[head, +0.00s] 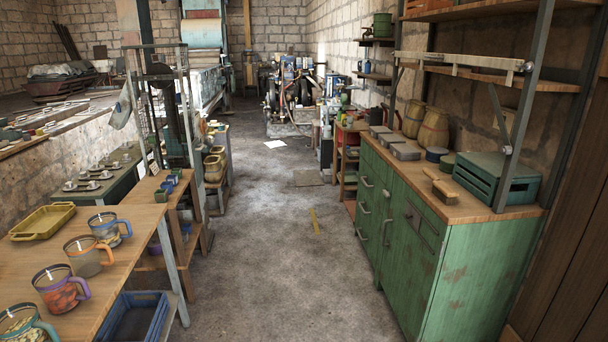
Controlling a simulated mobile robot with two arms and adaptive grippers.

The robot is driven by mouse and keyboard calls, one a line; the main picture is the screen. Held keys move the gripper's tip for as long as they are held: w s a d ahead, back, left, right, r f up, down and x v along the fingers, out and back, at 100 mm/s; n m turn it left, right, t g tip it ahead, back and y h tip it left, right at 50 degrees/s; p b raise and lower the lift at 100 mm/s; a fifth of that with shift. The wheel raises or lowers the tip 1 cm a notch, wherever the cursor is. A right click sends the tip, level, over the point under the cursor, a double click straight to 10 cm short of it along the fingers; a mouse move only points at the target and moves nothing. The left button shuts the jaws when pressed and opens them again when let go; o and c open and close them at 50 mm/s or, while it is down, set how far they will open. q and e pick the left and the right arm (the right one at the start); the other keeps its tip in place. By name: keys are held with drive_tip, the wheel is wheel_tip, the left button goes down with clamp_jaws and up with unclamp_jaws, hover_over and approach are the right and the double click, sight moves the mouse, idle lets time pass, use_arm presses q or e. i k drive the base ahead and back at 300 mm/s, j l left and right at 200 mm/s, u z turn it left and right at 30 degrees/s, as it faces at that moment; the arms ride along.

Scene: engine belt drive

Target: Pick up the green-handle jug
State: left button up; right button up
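Several clear glass jugs stand in a row along the wooden table at the lower left. The nearest jug (22,324), cut off by the bottom left corner of the picture, has a green-teal handle and rim and pale yellowish contents. Behind it stand a purple-handle jug (58,289) with reddish contents, an orange-handle jug (86,257) with brownish contents and a blue-handle jug (106,230). All stand upright and apart. Neither of my grippers is in view.
A yellow tray (42,222) lies behind the jugs on the table (140,225). A blue crate (134,318) sits low beside the table. The grey floor (275,260) is mostly open up to the green cabinet (440,265) on the right. A paper sheet (275,144) lies farther off.

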sight(348, 120)
drive_tip(key=i+u, duration=0.15)
drive_tip(key=i, duration=3.35)
drive_tip(key=i+z, duration=0.1)
drive_tip(key=i, duration=0.5)
drive_tip(key=i+j+z, duration=0.1)
drive_tip(key=i, duration=0.45)
drive_tip(key=i+j+z, duration=0.1)
drive_tip(key=i, duration=0.5)
drive_tip(key=i+j+z, duration=0.3)
drive_tip(key=i, duration=0.2)
drive_tip(key=i+j+z, duration=0.35)
drive_tip(key=i+l, duration=0.1)
